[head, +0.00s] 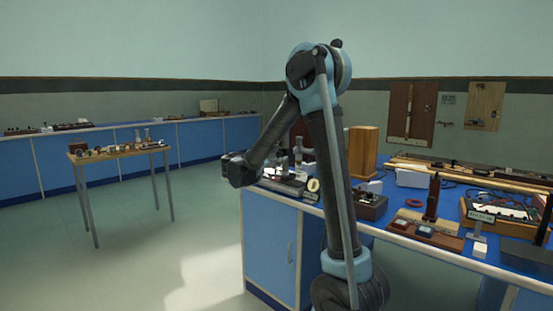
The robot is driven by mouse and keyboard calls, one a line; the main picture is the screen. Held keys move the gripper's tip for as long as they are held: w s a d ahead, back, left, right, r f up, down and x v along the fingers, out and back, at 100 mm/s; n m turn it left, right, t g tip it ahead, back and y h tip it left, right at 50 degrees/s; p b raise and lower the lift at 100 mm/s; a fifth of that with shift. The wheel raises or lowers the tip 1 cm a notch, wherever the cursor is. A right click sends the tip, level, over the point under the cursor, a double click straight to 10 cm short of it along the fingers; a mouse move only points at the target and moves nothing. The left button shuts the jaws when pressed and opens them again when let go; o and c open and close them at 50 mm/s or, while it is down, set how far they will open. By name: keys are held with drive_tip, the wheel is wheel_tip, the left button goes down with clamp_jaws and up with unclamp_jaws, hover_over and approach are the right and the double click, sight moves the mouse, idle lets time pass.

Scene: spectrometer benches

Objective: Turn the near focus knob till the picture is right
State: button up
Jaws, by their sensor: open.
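My gripper (237,169) is the dark end of my bent arm, hanging just left of the near corner of the blue-topped bench. It is open, with its fingers hardly showing, and I see nothing held in it. Right of it, at the bench's left end, stand small grey upright instruments (298,152), partly behind my arm. I cannot pick out a focus knob or a picture among them. A small label with a pale ring (313,186) stands at the bench edge below them.
A small wooden table (117,153) with instruments stands left. The floor (150,240) between is clear.

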drive_tip(key=shift+w+d, duration=0.1)
drive_tip(key=c, duration=1.1)
drive_tip(key=shift+o, duration=0.2)
